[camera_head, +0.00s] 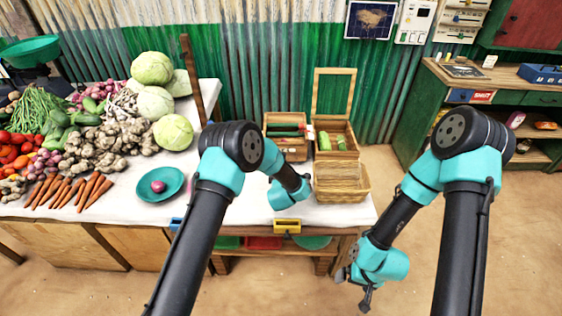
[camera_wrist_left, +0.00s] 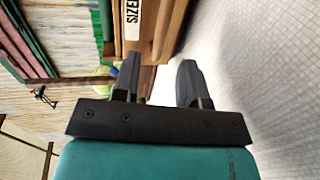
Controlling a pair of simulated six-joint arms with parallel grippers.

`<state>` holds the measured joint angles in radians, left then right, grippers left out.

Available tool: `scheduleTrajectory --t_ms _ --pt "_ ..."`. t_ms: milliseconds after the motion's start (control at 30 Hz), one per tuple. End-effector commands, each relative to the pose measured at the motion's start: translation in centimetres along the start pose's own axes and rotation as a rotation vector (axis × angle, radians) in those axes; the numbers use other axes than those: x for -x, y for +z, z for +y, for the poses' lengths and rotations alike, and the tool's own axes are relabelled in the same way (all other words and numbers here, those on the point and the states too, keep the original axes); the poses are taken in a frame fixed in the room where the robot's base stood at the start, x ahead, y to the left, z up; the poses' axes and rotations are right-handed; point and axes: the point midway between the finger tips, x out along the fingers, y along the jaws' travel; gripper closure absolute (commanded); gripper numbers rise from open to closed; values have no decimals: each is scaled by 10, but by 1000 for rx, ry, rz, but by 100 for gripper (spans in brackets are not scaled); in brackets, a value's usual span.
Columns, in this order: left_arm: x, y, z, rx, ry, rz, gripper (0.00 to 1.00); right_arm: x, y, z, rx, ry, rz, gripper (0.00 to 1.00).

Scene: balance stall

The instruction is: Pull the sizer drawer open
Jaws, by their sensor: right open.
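A wooden front with a white label reading SIZER (camera_wrist_left: 132,20) shows at the top of the left wrist view, partly cut off. I cannot tell for certain which wooden piece in the head view carries it. My left gripper (camera_wrist_left: 158,82) has its two dark fingers apart with nothing between them, just short of that wooden front. In the head view its fingers are hidden behind my left arm, over the table. My right gripper (camera_head: 361,284) is open and empty, low in front of the table's right end.
Two wooden boxes (camera_head: 296,154) and a wicker basket (camera_head: 359,183) stand at the table's right end. A yellow-framed piece (camera_head: 287,226) is on the table's front edge. A teal plate (camera_head: 149,196) holds an onion. Vegetables fill the left side.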

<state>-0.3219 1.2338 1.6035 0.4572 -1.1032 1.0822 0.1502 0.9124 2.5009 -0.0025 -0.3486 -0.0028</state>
Motion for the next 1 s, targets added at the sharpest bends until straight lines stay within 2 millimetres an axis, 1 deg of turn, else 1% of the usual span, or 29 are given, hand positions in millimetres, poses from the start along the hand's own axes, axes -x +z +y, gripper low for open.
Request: scheduleTrajectory --t_ms 33,200,300,433,600,867,1000 --pt "-9 -1 0 2 2 2 61 0 0 0 0 0 0 2" --pt "-34 -1 0 1 2 2 61 0 0 0 0 0 0 2" --pt "-47 0 0 1 2 1 61 0 0 0 0 0 0 2" --pt "-59 0 0 0 2 1 61 0 0 0 0 0 0 2" --pt "-65 -1 0 0 0 0 61 0 0 0 0 0 0 2" --pt "-66 0 0 0 0 0 61 0 0 0 0 0 0 2" --pt "-65 0 0 0 0 0 74 0 0 0 0 0 0 2"
